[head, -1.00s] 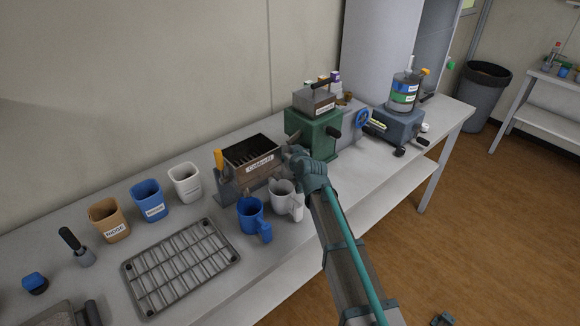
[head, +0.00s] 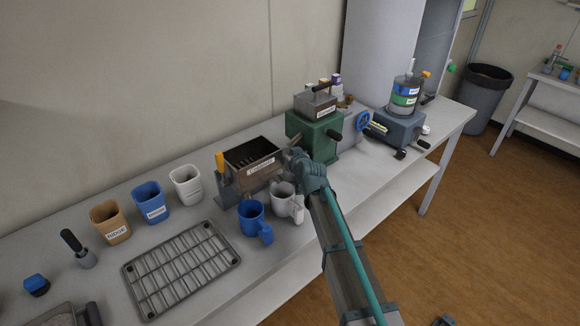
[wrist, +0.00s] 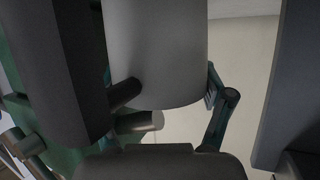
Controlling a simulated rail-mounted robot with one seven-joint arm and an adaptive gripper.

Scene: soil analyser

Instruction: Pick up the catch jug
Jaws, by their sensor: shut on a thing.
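A light grey jug (head: 281,196) with its handle toward the front right stands at the front of the labelled metal splitter box (head: 262,168). A blue jug (head: 250,217) stands to its left. My gripper (head: 296,158) is at the right end of the box, just behind and above the light grey jug. My wrist hides most of the fingers in the head view. In the wrist view a pale grey rounded body (wrist: 158,55) fills the space between my finger links. It looks like the light grey jug, but its edges are cut off and the contact is not clear.
A green mill (head: 315,135) stands close to the right of my gripper. A wire rack (head: 180,268) lies at the front left. Tan (head: 110,222), blue (head: 151,203) and white (head: 186,185) cups line the back. The bench front right of my arm is clear.

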